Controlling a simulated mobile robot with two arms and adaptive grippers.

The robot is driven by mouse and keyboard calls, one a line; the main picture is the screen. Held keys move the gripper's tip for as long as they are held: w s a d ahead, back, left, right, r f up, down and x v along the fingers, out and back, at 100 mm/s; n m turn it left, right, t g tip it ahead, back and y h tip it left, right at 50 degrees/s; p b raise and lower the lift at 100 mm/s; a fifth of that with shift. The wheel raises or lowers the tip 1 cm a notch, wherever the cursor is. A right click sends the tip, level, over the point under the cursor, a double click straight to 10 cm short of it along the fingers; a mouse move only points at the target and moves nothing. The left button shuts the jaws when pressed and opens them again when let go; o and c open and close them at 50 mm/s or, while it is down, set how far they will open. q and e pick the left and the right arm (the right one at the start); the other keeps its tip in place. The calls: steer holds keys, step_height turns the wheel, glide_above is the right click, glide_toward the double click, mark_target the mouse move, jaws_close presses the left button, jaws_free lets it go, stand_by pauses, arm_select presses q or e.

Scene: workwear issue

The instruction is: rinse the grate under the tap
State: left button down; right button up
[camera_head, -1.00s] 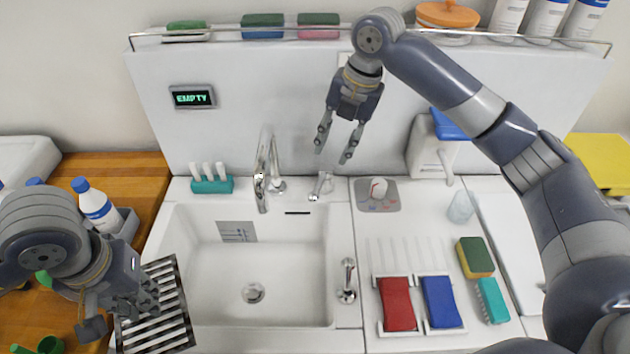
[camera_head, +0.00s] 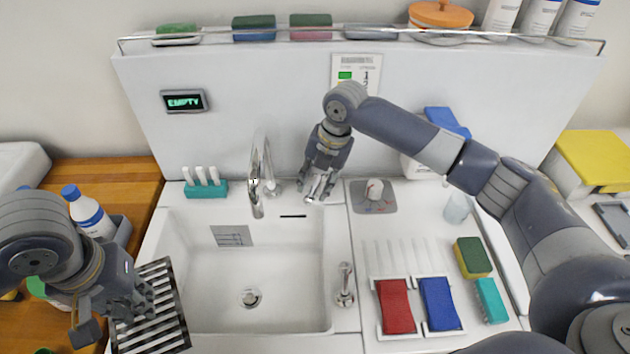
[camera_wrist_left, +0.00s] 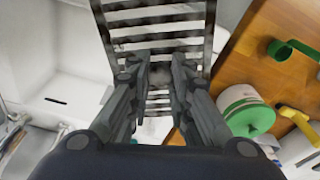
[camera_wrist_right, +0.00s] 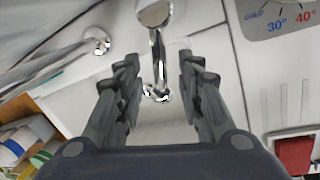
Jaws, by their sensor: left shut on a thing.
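The grate (camera_head: 160,318) is a barred metal rack with dark stains, at the left rim of the sink. My left gripper (camera_head: 138,305) is shut on the grate's edge; the left wrist view shows the grate (camera_wrist_left: 160,20) between the fingers (camera_wrist_left: 155,80). The tap (camera_head: 258,175) is a tall chrome spout over the back of the white sink (camera_head: 205,285). A small chrome lever (camera_head: 318,188) stands right of the tap. My right gripper (camera_head: 318,190) is open around this lever, which shows between its fingers in the right wrist view (camera_wrist_right: 158,60). No water is seen running.
The sink basin is empty. A temperature dial (camera_head: 374,194) sits right of the lever. Another chrome lever (camera_head: 345,285) stands on the sink's right rim. Red (camera_head: 395,305) and blue (camera_head: 440,303) pads lie front right. A display (camera_head: 184,101) reads EMPTY.

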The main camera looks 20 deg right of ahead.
steer(key=shift+a+f, duration=0.1)
steer(key=shift+f, duration=0.2)
steer(key=shift+c, duration=0.6)
steer(key=shift+f, duration=0.1)
jaws_close()
steer(key=shift+s+d+f+n+g+p, duration=0.1)
steer(key=shift+s+d+n+g+p, duration=0.2)
steer(key=shift+n, duration=0.35)
steer(key=shift+s+d+n+p, duration=0.1)
steer(key=shift+d+n+p, duration=0.25)
steer(key=shift+n, duration=0.3)
steer(key=shift+o, duration=0.6)
jaws_free()
steer(key=shift+r, duration=0.2)
